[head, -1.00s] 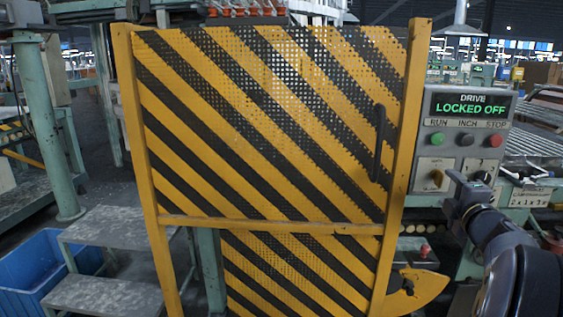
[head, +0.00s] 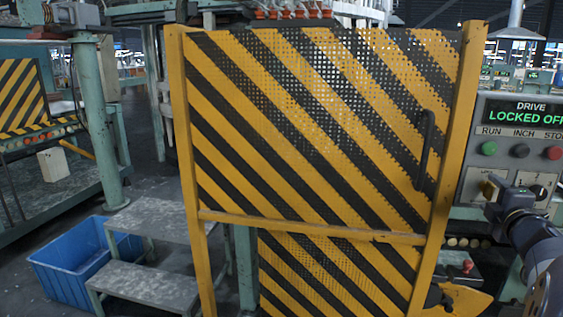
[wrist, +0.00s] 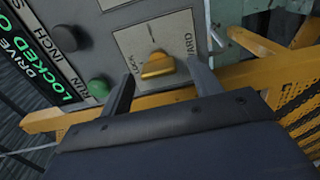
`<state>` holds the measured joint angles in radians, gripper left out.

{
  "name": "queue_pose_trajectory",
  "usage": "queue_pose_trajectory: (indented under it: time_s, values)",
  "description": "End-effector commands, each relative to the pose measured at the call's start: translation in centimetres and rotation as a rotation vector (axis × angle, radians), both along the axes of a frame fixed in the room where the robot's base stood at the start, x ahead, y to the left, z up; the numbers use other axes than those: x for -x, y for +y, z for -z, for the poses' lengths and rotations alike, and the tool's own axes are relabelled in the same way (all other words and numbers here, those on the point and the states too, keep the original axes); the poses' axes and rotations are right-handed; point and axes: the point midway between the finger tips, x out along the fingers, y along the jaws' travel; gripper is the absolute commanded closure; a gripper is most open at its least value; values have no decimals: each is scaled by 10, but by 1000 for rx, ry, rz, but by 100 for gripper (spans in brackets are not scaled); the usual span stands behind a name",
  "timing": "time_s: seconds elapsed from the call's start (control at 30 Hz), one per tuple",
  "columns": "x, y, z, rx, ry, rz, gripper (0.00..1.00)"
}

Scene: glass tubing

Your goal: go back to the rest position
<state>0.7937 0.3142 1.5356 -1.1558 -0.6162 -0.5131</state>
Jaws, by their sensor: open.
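My gripper (head: 492,190) is at the right edge of the head view, in front of the drive control panel (head: 515,170). In the wrist view my gripper (wrist: 162,75) is open, with its two fingers apart and nothing between them. A yellow selector switch (wrist: 157,66) on a pale plate shows beyond the gap between the fingers. One end of its scale reads LOCK. I cannot tell how far the fingertips are from it. The panel's display (head: 526,112) reads DRIVE LOCKED OFF, cut off at the picture edge.
A yellow-and-black striped guard door (head: 320,130) with a black handle (head: 425,150) stands left of the panel. Its yellow frame runs close by my gripper in the wrist view. Grey steps (head: 150,287) and a blue bin (head: 70,268) stand at the lower left.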

Motion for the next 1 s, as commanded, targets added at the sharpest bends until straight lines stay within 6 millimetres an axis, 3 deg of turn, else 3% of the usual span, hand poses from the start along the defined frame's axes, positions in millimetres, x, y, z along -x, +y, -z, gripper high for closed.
queue_pose_trajectory:
  time_s: [0.5, 1.0]
  values:
    - [97, 23, -1, -1, -1, 4, 40]
    - [-2, 0, 1, -2, 0, -3, 40]
